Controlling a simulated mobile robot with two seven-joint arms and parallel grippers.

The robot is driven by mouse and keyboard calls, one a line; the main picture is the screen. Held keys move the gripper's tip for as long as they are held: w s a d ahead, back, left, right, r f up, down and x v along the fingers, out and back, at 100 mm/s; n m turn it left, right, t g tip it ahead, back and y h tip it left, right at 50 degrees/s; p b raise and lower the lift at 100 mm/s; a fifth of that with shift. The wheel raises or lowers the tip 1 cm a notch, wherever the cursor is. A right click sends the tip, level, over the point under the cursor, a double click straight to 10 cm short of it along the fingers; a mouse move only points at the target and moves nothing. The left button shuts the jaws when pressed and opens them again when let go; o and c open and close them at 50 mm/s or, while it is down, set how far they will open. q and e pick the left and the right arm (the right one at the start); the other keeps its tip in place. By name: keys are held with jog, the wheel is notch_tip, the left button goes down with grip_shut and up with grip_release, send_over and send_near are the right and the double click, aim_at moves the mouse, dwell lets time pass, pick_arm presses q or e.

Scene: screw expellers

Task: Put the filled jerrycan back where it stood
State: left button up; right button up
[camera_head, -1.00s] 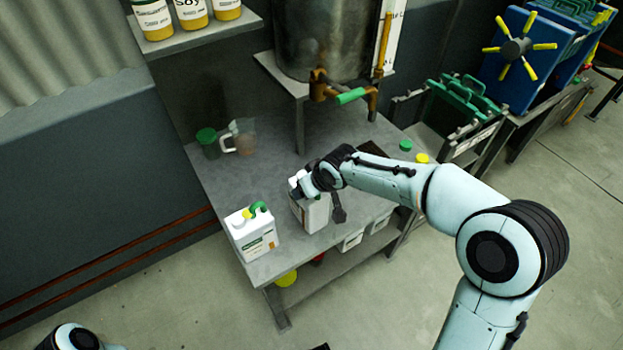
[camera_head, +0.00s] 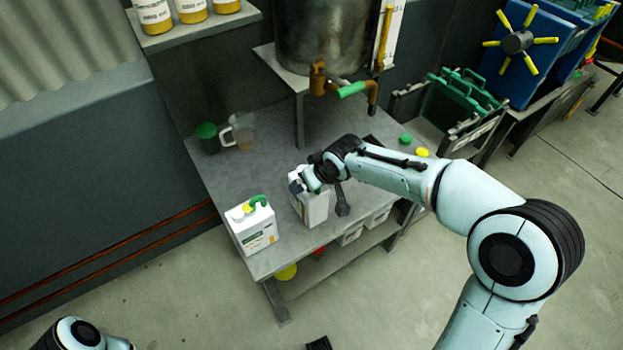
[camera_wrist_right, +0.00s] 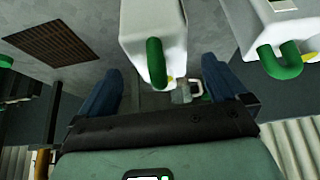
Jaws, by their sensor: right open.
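A white jerrycan with a brown and white label (camera_head: 312,209) stands upright on the grey bench, right of a second white jerrycan (camera_head: 254,232) with a green handle and yellow cap. My right gripper (camera_head: 306,184) is at the top of the first jerrycan and hides part of it. In the right wrist view that jerrycan (camera_wrist_right: 150,22) reaches in between my two blue fingers, its green handle (camera_wrist_right: 155,62) facing them. The fingers are open, with gaps beside the handle. The second jerrycan (camera_wrist_right: 285,28) is beside it there. My left gripper is out of view.
A metal tank with a brass tap (camera_head: 318,78) stands behind on a raised stand. A jug (camera_head: 242,132) and a green-lidded container (camera_head: 208,137) are at the back left. Loose green (camera_head: 405,139) and yellow (camera_head: 422,152) caps lie on the right. The bench front is clear.

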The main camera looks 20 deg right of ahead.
jog(key=v, duration=1)
jog(key=shift+p, duration=0.4)
